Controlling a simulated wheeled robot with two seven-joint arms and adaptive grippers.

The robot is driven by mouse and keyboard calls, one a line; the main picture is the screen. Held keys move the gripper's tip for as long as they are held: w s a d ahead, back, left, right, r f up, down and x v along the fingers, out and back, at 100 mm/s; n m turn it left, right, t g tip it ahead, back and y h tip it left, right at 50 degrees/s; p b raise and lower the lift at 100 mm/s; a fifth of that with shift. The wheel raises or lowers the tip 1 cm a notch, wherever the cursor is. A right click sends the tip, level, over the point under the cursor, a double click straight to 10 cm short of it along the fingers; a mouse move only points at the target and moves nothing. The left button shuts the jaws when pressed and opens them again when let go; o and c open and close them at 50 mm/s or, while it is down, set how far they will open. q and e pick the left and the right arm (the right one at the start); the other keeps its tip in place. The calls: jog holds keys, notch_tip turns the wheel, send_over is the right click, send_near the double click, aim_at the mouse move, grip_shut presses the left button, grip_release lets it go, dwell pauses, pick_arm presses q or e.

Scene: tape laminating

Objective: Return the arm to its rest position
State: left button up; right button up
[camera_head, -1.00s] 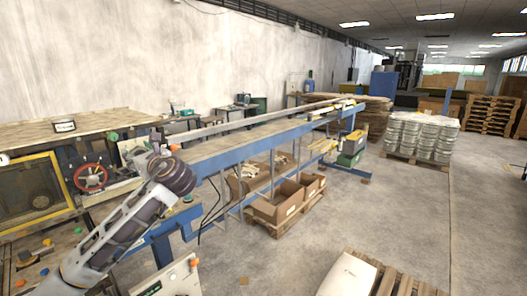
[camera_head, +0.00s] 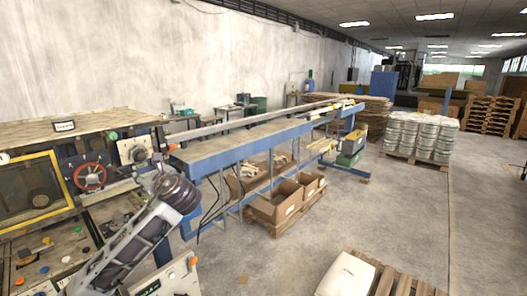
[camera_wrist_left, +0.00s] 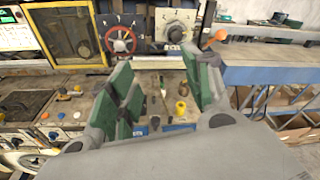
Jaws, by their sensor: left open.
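My left arm (camera_head: 135,235) comes in from the lower left of the head view, in front of the machine bench. Its dark rounded joint (camera_head: 177,192) shows beside the near end of the blue conveyor; I cannot make out the fingers there. In the left wrist view my left gripper (camera_wrist_left: 163,88) is open, its green-padded fingers wide apart. No object is held between them. The machine's panel and worktop show beyond the fingers. My right gripper is not in view.
The machine bench with a red handwheel (camera_head: 90,177) and a dial (camera_head: 132,149) stands at left. The blue conveyor (camera_head: 240,148) runs back to the right. Cardboard boxes (camera_head: 277,207) sit beneath it. A pallet (camera_head: 410,285) lies at lower right. The middle floor is clear.

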pick_arm(q)
jog(key=s+d+f+n+g+h, duration=0.1)
jog(key=s+d+f+n+h, duration=0.2)
jog(key=f, duration=0.5)
jog(key=s+d+f+n+g+h, duration=0.1)
jog(key=s+d+f+n+h, duration=0.2)
jog(key=f, duration=0.5)
jog(key=s+d+f+n+g+h, duration=0.1)
jog(key=s+d+f, duration=0.1)
jog(key=s+f, duration=0.45)
jog(key=s+d+f+n+g+h, duration=0.2)
jog(key=s+f+n+g+h, duration=0.1)
jog(key=s+f+n, duration=0.65)
jog(key=s+d+f+n+g+h, duration=0.2)
jog(key=s+f+n, duration=0.4)
jog(key=s, duration=0.7)
notch_tip(320, 180, down, 37)
jog(key=s+m+g+b, duration=0.2)
jog(key=s+a+f+b, duration=0.1)
jog(key=s+a+f, duration=0.1)
jog(key=s+f, duration=0.8)
jog(key=s+a+f+b, duration=0.1)
jog(key=s+a+f, duration=0.1)
jog(key=s+f, duration=0.9)
jog(key=shift+s+g, duration=0.4)
jog(key=shift+s, duration=0.25)
